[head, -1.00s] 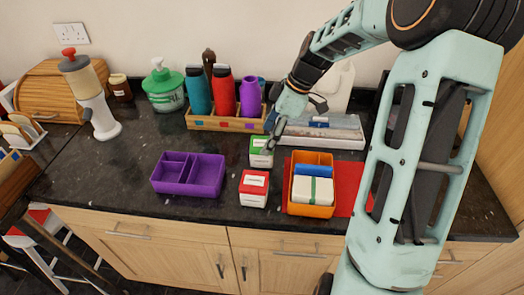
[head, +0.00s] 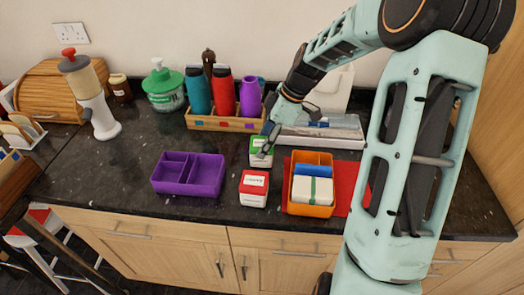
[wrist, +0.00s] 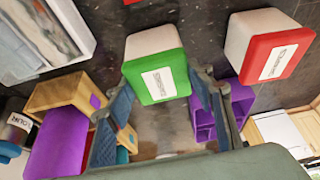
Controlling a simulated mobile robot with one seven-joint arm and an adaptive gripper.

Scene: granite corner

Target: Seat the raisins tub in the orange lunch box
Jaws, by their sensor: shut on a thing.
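A white tub with a green lid (head: 257,161) stands on the dark counter; its label is too small to read. My gripper (head: 265,145) is shut on this tub from above, and in the wrist view the fingers lie on either side of the green-lidded tub (wrist: 158,82). A second white tub with a red lid (head: 254,188) stands apart, in front of it; it also shows in the wrist view (wrist: 265,50). The orange lunch box (head: 309,212) sits to the right on a red mat (head: 359,196). A blue insert (head: 308,169) and a white, green-banded block (head: 312,190) are inside it.
A purple divided box (head: 187,191) is to the left. A wooden rack (head: 226,123) with several bottles stands behind, next to a clear-topped tray (head: 325,140). Bare counter lies between the purple box and the tubs.

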